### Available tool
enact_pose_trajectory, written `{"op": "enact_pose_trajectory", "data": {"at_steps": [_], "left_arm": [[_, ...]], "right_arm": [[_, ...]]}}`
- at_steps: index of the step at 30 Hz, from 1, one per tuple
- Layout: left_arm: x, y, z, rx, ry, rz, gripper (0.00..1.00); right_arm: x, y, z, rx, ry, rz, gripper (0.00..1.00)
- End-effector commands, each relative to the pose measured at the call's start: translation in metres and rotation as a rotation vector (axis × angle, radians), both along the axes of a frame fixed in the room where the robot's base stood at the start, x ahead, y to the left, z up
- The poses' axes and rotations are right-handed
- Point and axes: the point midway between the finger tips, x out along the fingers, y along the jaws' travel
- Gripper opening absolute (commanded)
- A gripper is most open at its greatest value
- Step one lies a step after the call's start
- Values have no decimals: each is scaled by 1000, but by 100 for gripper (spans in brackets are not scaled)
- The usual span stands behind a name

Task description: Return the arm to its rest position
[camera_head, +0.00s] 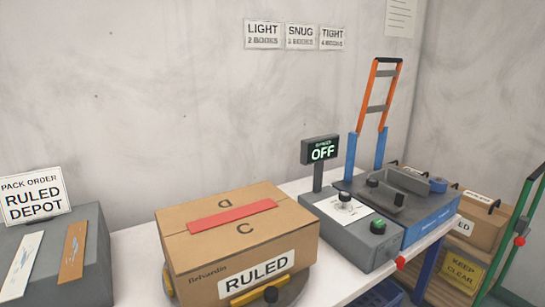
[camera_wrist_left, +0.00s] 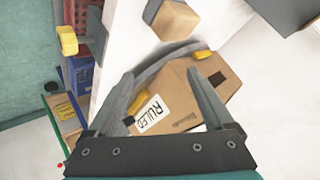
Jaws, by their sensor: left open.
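My left gripper (camera_wrist_left: 160,74) shows only in the left wrist view. Its two fingers are spread wide, with nothing held between them. Beyond the fingers is a brown carton (camera_wrist_left: 185,95) with a white "RULED" label; I cannot judge the exact gap, but no contact is visible. In the head view the carton (camera_head: 215,240) sits closed on a round base with yellow clamps, a red strip across its top. No arm or gripper of mine shows in the head view, and my right gripper is in neither view.
A control box (camera_head: 350,235) with a display reading "OFF" (camera_head: 320,152) stands right of the carton on the white table (camera_head: 145,262). A grey block (camera_head: 85,250) with a "RULED DEPOT" sign (camera_head: 35,197) is at left. An orange-and-blue rack (camera_head: 365,115) rises behind.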

Motion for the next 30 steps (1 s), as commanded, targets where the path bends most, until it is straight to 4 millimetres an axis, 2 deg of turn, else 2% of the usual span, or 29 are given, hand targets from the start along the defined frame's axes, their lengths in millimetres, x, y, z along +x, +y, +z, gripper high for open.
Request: {"op": "enact_pose_trajectory", "data": {"at_steps": [1,3,6,11,15,21,26,30], "left_arm": [[-21,0,-17,-70,95,53,86],[-48,-2,-36,-150,213,118,86],[-86,-6,-56,-244,366,204,86],[-145,-17,-76,-364,594,327,86],[-132,-17,-110,-349,595,321,86],[-128,-18,-164,-342,619,320,86],[-133,-19,-219,-334,644,320,86],[-145,-17,-267,-326,666,320,86]], "right_arm": [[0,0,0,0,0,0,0],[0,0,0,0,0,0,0],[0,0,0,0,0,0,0],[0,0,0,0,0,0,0],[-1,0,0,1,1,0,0],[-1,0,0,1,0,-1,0],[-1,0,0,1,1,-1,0],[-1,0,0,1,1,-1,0]]}}
